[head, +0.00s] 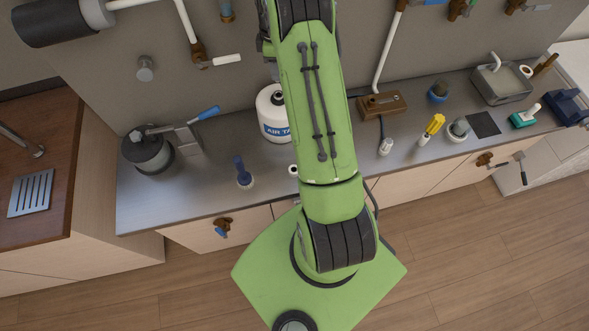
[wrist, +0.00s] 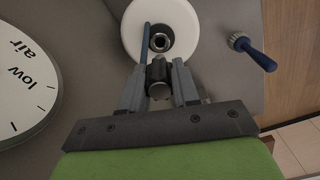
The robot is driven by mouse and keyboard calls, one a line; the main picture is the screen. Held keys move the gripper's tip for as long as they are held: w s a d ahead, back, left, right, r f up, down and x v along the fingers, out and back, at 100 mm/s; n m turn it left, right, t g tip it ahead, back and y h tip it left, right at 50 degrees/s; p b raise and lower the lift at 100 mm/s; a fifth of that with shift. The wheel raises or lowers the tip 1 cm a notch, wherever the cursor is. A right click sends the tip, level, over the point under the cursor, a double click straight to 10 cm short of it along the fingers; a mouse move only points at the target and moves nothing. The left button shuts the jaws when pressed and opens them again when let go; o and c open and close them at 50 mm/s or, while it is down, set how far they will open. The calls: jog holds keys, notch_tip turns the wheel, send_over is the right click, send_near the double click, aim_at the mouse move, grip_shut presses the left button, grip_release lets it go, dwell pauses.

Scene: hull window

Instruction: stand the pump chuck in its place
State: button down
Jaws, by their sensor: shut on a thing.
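In the wrist view my gripper (wrist: 158,82) is shut on a small dark knurled piece (wrist: 158,70), which looks like the pump chuck. A thin blue bar (wrist: 146,52) runs up beside it on the left. Beyond the fingertips is a white round top (wrist: 186,20) with a dark metal fitting (wrist: 160,41) at its middle. I cannot tell whether the held piece touches the fitting. In the head view a white tank marked "AIR TA" (head: 275,115) stands on the counter, partly behind my arm. My gripper and the held piece are hidden there by my arm.
A dial marked "low air" (wrist: 22,85) lies left in the wrist view. A grey pot (head: 148,152), a brown box (head: 381,104) and a yellow-handled tool (head: 432,128) share the counter.

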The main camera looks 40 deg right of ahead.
dwell(0.8)
jog(key=s+a+b, duration=0.4)
jog(key=s+b, duration=0.1)
jog(key=s, duration=0.3)
jog(key=s+a+b, duration=0.4)
jog(key=s+b, duration=0.1)
jog(key=s, duration=0.4)
notch_tip(320, 180, down, 14)
jog(key=b, duration=1.1)
jog(key=shift+a+r, duration=0.15)
jog(key=shift+r, duration=0.05)
notch_tip(320, 180, down, 6)
jog(key=b, duration=0.5)
jog(key=shift+r, duration=0.1)
jog(key=shift+f, duration=0.35)
